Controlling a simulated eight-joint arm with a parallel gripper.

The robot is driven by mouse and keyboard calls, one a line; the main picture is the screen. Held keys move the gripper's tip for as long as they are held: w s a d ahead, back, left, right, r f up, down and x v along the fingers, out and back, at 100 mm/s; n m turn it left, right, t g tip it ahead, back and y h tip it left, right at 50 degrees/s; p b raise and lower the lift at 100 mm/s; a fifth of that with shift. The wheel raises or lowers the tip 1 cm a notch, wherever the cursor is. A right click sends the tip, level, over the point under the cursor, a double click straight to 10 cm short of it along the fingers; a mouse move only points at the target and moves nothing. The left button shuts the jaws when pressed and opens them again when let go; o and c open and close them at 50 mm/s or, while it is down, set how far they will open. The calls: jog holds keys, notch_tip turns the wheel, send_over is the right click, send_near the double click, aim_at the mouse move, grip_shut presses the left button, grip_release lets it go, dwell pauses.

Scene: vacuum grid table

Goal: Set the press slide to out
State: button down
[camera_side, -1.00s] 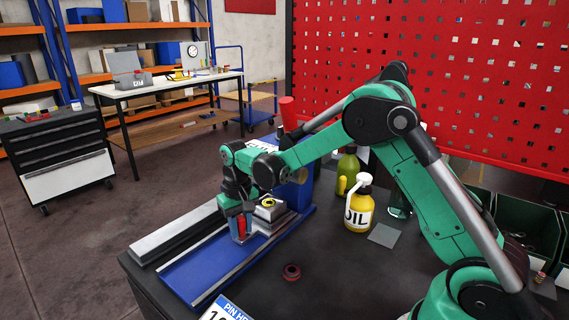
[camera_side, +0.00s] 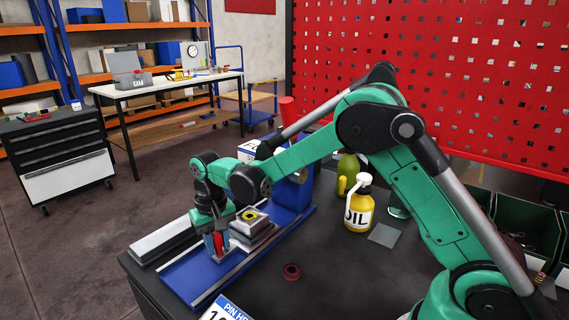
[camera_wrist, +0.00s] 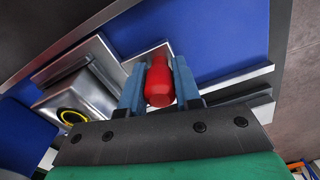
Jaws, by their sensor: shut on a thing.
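The press slide (camera_side: 251,230) is a grey metal block with a yellow-and-black ring on top, on the rails of a blue press base (camera_side: 199,279). It also shows in the wrist view (camera_wrist: 92,93). A red handle (camera_side: 218,243) stands at the slide's front end. My gripper (camera_side: 216,246) points down and is shut on the red handle. In the wrist view the handle (camera_wrist: 159,82) sits between the two blue-grey fingers. The slide stands clear of the blue press body (camera_side: 293,192), about mid-way along the rails.
A yellow oil bottle (camera_side: 359,208), a green bottle (camera_side: 348,168) and a grey plate (camera_side: 384,235) are to the right. A blue-and-white sign (camera_side: 226,312) is at the front edge. The rails ahead of the slide are bare.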

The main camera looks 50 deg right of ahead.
jog(key=a, duration=0.8)
jog(key=shift+a, duration=0.2)
jog(key=c, duration=0.6)
grip_release()
jog(key=shift+d, duration=0.1)
notch_tip(320, 180, up, 6)
jog(key=shift+f, duration=0.15)
